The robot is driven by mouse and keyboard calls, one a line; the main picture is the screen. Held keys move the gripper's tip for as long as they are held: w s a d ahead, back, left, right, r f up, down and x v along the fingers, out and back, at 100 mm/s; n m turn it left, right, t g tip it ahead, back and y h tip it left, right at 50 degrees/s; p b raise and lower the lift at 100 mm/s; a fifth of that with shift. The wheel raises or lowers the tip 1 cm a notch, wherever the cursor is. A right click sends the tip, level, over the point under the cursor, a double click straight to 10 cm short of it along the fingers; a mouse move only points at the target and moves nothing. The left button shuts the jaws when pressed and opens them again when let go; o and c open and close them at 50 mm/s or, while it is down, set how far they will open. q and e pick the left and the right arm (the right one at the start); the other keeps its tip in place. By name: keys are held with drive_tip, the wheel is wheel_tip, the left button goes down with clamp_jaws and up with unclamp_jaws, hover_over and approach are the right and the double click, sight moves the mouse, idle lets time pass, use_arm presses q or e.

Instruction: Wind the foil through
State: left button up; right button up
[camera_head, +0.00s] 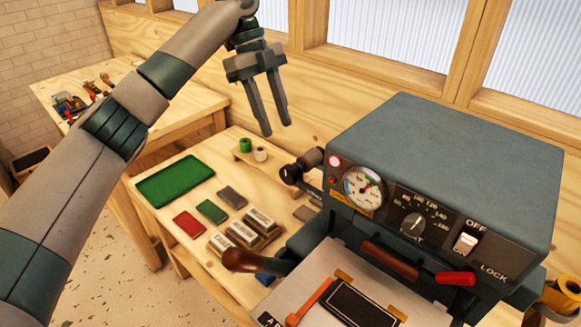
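The grey foil machine (445,160) stands on the bench at the right, with a round gauge, a dial and an OFF switch on its front. A dark spool-like part (305,168) sticks out from its left side; I cannot tell whether it holds foil. A gold roll (562,296) shows at the machine's lower right, cut by the frame. My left gripper (277,128) hangs open and empty above and right of these rolls. My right gripper is not in view.
On the bench lie a green mat (174,181), several small coloured blocks and several light labelled blocks (242,233). A brown-knobbed lever (241,261) juts from the machine's front left. Another table (150,92) with tools stands at the back left.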

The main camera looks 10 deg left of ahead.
sight(290, 167)
use_arm(q)
drive_tip(key=p+x, duration=0.4)
drive_tip(key=x, duration=0.8)
drive_tip(key=shift+f, duration=0.4)
clamp_jaws()
